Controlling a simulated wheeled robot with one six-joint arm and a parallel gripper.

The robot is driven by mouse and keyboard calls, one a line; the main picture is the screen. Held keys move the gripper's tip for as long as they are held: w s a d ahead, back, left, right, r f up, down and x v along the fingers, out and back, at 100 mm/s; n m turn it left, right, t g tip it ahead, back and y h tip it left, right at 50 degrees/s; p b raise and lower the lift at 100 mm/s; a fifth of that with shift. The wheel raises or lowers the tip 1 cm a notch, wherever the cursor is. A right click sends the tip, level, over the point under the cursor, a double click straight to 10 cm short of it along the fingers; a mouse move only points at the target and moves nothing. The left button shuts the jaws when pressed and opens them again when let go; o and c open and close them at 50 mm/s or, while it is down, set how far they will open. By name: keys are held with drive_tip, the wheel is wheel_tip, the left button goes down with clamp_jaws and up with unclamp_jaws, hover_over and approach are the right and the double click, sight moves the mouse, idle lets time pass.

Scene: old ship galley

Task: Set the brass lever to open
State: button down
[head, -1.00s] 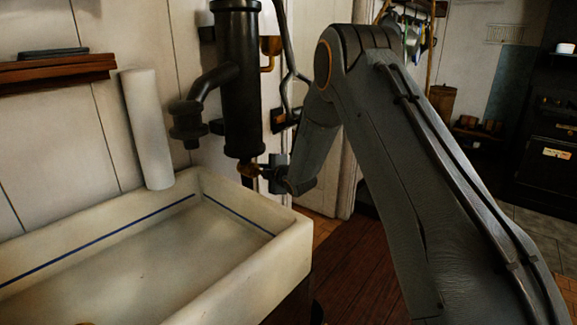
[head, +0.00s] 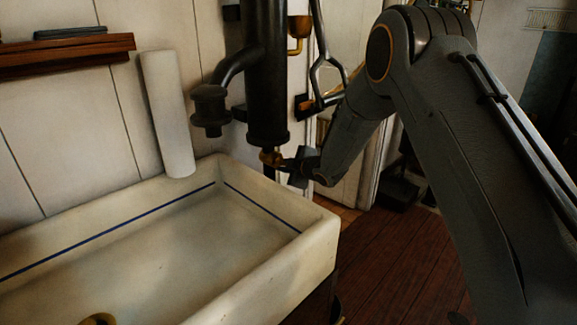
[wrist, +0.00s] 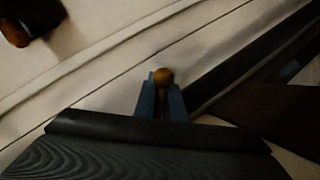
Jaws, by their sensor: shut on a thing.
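The brass lever (head: 271,157) shows in the head view as a small brass piece at the foot of the black pump cylinder (head: 266,95). My gripper (head: 285,163) meets it from the right. In the wrist view the lever's round brass knob (wrist: 164,76) sits between the two blue-grey fingers of my gripper (wrist: 162,92), which are shut on it. The rest of the lever is hidden by the fingers and too dark to make out, so I cannot tell its setting.
A pale sink (head: 285,243) with a blue line inside stands below and left of the pump. A black spout (head: 212,105) juts left over it. A white roll (head: 167,115) leans against the wall. Dark red floorboards (head: 390,260) lie clear to the right.

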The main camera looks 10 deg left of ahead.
drive_tip(key=shift+s+f, duration=0.1)
drive_tip(key=shift+f, duration=0.05)
drive_tip(key=c, duration=1.8)
unclamp_jaws()
drive_tip(key=shift+b+v, duration=0.65)
drive_tip(key=shift+v, duration=3.25)
drive_tip(key=shift+c, duration=0.6)
